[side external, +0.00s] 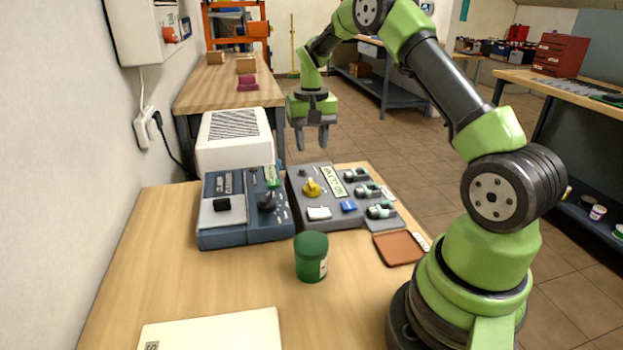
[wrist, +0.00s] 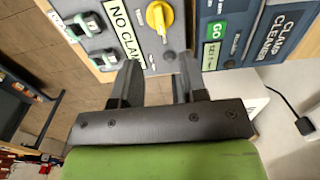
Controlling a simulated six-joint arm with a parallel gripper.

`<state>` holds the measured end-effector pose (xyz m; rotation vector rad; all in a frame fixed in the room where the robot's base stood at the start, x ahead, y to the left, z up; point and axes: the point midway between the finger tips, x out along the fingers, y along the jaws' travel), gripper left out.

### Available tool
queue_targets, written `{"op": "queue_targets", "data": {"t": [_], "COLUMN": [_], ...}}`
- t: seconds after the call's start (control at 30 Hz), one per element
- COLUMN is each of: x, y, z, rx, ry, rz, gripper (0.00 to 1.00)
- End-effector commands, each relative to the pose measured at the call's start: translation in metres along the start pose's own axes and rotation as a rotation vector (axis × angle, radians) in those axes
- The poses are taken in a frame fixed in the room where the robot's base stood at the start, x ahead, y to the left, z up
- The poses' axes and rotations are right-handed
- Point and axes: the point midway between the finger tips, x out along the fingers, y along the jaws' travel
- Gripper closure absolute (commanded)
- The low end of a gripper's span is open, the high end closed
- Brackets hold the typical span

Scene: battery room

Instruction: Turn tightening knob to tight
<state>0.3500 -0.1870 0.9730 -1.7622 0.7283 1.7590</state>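A yellow knob (side external: 311,188) sits on a sloped grey panel box (side external: 292,205) on the bench. It also shows at the top of the wrist view (wrist: 158,18), beside a pale display (wrist: 122,22) whose visible text reads "NO CLAM", cut off. A black knob (side external: 267,201) sits on the blue clamp cleaner box (side external: 245,238) to the left. I cannot read which knob is marked as tightening. My gripper (side external: 312,146) points down in the air above the far side of the grey box, apart from both knobs. Its fingers (wrist: 158,85) are apart with nothing between them.
A green jar (side external: 311,258) stands in front of the boxes. Several small clamps (side external: 380,210) sit along the grey box's right side. A brown pad (side external: 400,248) lies to the right. A white vented unit (side external: 233,155) stands behind the blue box.

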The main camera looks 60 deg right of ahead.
Motion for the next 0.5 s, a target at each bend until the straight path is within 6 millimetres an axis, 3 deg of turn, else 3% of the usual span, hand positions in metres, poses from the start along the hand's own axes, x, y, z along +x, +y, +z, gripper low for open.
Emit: {"op": "queue_targets", "data": {"t": [0.5], "x": [0.082], "y": [0.001], "z": [0.001], "rx": [0.000], "ry": [-0.005], "rz": [0.002], "gripper": [0.61]}}
